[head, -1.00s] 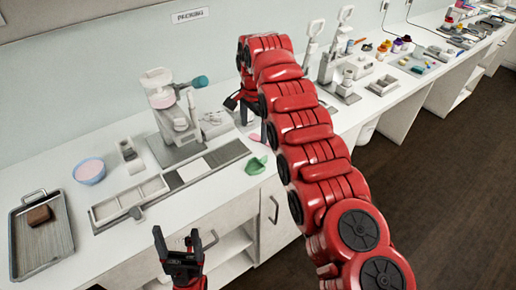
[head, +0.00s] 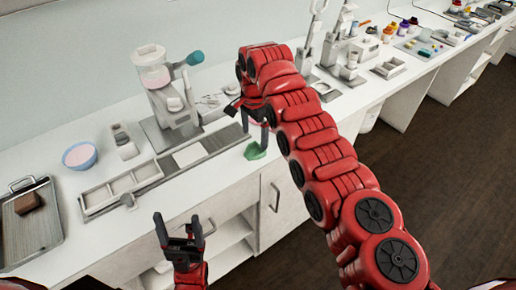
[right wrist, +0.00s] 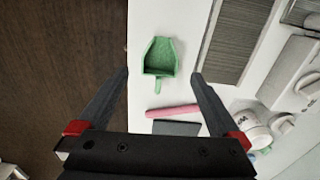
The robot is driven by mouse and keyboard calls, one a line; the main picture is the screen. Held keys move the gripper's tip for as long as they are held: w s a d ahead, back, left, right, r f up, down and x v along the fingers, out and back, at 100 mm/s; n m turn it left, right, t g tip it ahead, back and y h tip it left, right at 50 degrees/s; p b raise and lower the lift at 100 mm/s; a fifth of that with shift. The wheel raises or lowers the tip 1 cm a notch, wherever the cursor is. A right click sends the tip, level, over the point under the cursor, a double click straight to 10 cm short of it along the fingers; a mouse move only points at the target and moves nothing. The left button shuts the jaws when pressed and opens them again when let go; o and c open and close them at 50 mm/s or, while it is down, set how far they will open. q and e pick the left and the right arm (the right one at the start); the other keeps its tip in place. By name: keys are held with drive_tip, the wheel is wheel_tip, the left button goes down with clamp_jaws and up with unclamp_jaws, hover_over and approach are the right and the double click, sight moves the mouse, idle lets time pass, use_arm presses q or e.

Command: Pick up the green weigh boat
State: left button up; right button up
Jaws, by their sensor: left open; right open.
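The green weigh boat (head: 255,151) lies on the white counter near its front edge. In the right wrist view the weigh boat (right wrist: 161,57) is a small scoop-like tray with a short handle. It lies beyond and between the open fingertips of my right gripper (right wrist: 160,75), apart from both. In the head view my right gripper (head: 256,124) hangs above and beside the weigh boat, its fingers partly hidden by my arm. My left gripper (head: 180,226) is open and empty in front of the counter.
A pink stick (right wrist: 172,111) and a dark flat piece (right wrist: 176,128) lie close to the weigh boat. A grey grooved plate (right wrist: 236,40) is beside it. The mill machine (head: 165,85) stands behind. A pink-filled bowl (head: 80,155) and a metal tray (head: 30,218) are at left.

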sight(257, 151)
drive_tip(key=shift+w+d+f, duration=0.1)
drive_tip(key=shift+w+f, duration=0.1)
drive_tip(key=shift+f, duration=0.2)
drive_tip(key=f, duration=0.1)
drive_tip(key=f+p, duration=0.1)
drive_tip(key=f, duration=0.1)
drive_tip(key=f+p, duration=0.1)
drive_tip(key=shift+d+f, duration=0.3)
drive_tip(key=shift+w+f, duration=0.1)
drive_tip(key=shift+f, duration=0.05)
drive_tip(key=c, duration=1.2)
drive_tip(key=shift+c, duration=0.2)
